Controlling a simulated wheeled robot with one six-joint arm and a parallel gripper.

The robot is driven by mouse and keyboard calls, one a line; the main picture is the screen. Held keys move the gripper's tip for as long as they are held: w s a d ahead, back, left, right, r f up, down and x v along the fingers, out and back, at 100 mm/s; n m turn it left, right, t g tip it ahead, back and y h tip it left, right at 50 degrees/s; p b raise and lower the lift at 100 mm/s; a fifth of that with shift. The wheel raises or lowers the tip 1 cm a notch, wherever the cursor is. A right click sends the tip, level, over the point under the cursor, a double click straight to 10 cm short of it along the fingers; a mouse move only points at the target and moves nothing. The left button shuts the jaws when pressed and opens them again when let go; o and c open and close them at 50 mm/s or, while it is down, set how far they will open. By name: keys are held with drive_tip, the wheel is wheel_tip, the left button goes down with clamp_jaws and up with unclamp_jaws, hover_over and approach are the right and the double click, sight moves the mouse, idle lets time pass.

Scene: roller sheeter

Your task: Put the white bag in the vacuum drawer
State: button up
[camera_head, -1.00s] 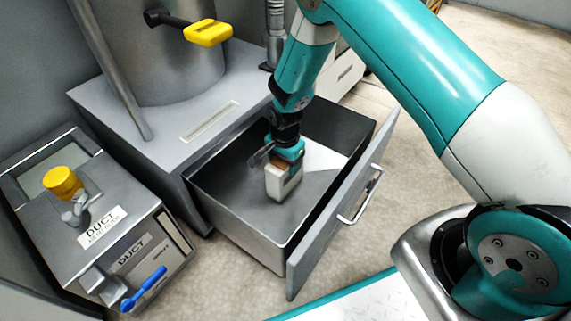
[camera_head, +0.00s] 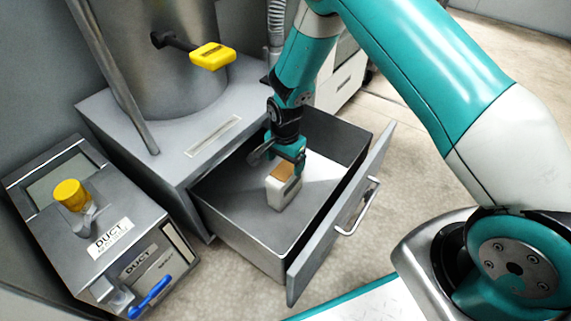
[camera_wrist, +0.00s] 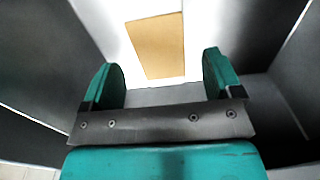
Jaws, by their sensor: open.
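The white bag (camera_head: 283,193), a small white block with a tan top, sits inside the open vacuum drawer (camera_head: 237,232), near its middle. My gripper (camera_head: 290,162) is inside the drawer's opening, just above the bag. In the wrist view my gripper (camera_wrist: 162,80) shows its two teal fingers spread apart with nothing between them. The bag's tan top (camera_wrist: 156,45) shows ahead of the fingertips, with white around it. Whether the bag rests flat on the drawer floor is partly hard to tell.
The drawer front (camera_head: 342,215) with its handle (camera_head: 358,207) stands out over the floor. The grey vacuum base (camera_head: 165,140) is behind the drawer. A yellow-handled lever (camera_head: 212,56) juts out above. A duct box (camera_head: 95,225) with a blue lever stands at left.

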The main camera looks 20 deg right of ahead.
wheel_tip(320, 180, up, 6)
drive_tip(key=shift+r+p, duration=0.1)
drive_tip(key=shift+p, duration=1.15)
drive_tip(key=s+a+r+n+y, duration=0.15)
drive_tip(key=s+r+n, duration=0.3)
drive_tip(key=r, duration=0.65)
drive_tip(key=s+a+r+n+y, duration=0.1)
drive_tip(key=s+a+r+n, duration=0.3)
drive_tip(key=r, duration=0.6)
drive_tip(key=s+r+n+y, duration=0.1)
drive_tip(key=s+r+n, duration=0.3)
drive_tip(key=s, duration=0.5)
drive_tip(key=s+d+r+n, duration=0.1)
drive_tip(key=s+r+n, duration=0.4)
drive_tip(key=s, duration=0.4)
drive_tip(key=shift+d+r+n+y, duration=0.25)
drive_tip(key=shift+n+y, duration=0.1)
drive_tip(key=shift+n, duration=0.1)
